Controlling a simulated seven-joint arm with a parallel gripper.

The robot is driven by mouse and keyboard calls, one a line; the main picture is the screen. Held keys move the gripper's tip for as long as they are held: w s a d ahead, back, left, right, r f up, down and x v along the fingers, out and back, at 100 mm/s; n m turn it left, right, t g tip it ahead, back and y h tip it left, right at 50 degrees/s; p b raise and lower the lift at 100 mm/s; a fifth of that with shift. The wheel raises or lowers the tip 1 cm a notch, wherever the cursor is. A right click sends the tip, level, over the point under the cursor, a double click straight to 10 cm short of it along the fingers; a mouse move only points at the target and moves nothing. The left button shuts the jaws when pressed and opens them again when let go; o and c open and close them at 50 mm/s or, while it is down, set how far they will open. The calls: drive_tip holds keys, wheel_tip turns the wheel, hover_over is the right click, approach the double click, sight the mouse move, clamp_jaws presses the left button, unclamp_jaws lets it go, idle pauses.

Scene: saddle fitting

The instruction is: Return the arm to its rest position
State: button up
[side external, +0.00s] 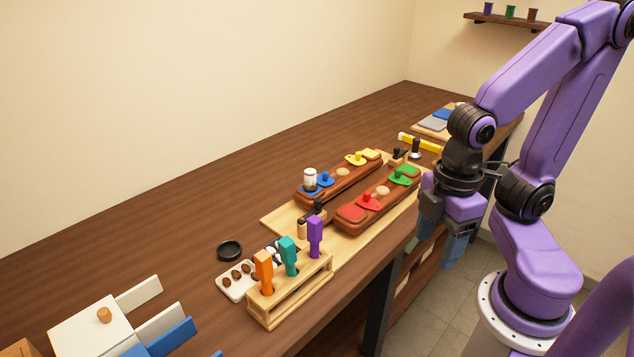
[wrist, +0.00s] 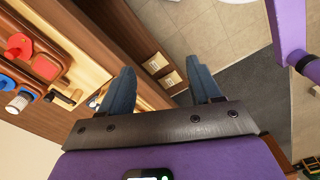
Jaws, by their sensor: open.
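My gripper (side external: 445,240) hangs beside the front edge of the workbench, off the table top, with its fingers pointing down. In the wrist view my gripper (wrist: 163,92) shows two blue-grey fingers spread apart with nothing between them, over the floor and the bench front. My purple arm is bent, with its elbow high at the upper right. Two brown wooden blocks lie side by side on a light board (side external: 276,222). The front block (side external: 350,222) carries red and green pieces. The rear block (side external: 308,196) carries blue and yellow pieces and a white-topped jar (side external: 309,180).
A wooden rack (side external: 290,305) holds orange, teal and purple handled tools near the front edge. A white tray (side external: 233,293) of brown pieces and a black ring (side external: 229,250) lie beside it. A white box (side external: 90,330) stands front left. The table's back left is clear.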

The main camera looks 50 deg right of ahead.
drive_tip(key=o, duration=0.7)
drive_tip(key=shift+w+a+r, duration=0.1)
drive_tip(key=shift+w, duration=0.05)
drive_tip(key=w+a+r+n, duration=0.1)
drive_tip(key=w+a+r, duration=0.1)
drive_tip(key=w, duration=0.4)
drive_tip(key=w+a+r, duration=0.2)
drive_tip(key=w+r, duration=0.1)
drive_tip(key=w, duration=0.3)
drive_tip(key=w+d+r+n, duration=0.1)
drive_tip(key=w+d+r, duration=0.15)
drive_tip(key=w, duration=0.65)
drive_tip(key=w+d+r+n, duration=0.2)
drive_tip(key=w+d, duration=0.1)
drive_tip(key=w, duration=0.7)
drive_tip(key=w+d+r+n, duration=0.1)
drive_tip(key=w+d+r, duration=0.1)
drive_tip(key=w+d, duration=0.6)
wheel_tip(320, 180, down, 10)
drive_tip(key=d, duration=0.1)
drive_tip(key=shift+s+d, duration=0.15)
drive_tip(key=shift+d, duration=0.1)
